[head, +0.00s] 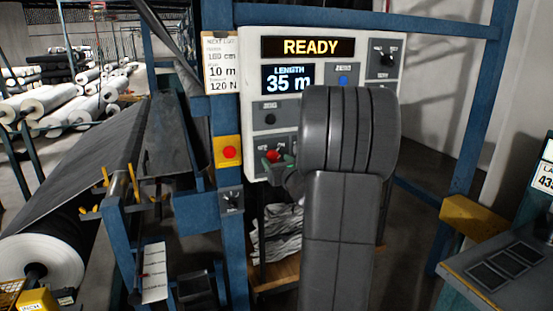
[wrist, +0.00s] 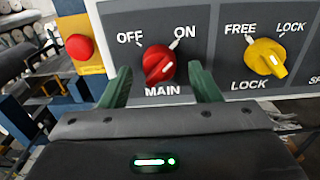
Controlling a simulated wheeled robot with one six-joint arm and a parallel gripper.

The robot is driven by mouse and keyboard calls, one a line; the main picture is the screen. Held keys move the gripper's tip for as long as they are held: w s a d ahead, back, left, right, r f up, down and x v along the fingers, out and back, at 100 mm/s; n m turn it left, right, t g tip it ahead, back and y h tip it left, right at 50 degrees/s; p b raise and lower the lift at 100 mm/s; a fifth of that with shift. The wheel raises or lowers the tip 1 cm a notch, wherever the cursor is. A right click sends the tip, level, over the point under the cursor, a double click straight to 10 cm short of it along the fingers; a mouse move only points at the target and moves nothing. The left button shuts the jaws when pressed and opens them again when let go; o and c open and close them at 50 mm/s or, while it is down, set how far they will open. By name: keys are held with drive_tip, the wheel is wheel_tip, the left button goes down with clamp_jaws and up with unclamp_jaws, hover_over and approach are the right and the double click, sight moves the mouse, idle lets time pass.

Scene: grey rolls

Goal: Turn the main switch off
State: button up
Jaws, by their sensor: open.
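The red main switch (wrist: 159,63) is a round knob on the grey panel, with OFF at its upper left, ON at its upper right and MAIN below. Its ridge slants from lower left to upper right, in line with the ON mark. My gripper (wrist: 160,68) is open, with one green finger on each side of the knob; whether they touch it I cannot tell. In the head view the red switch (head: 271,156) shows just beyond my gripper (head: 279,164), and my arm hides much of the panel's lower part.
A yellow FREE/LOCK knob (wrist: 266,57) sits to the right of the switch. A red button on a yellow plate (wrist: 80,47) is to the left. The control box (head: 325,42) reads READY and LENGTH 35 m. A blue post (head: 222,125) stands beside it.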

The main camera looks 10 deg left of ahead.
drive_tip(key=shift+w+a, duration=0.35)
drive_tip(key=shift+w, duration=0.1)
drive_tip(key=c, duration=1)
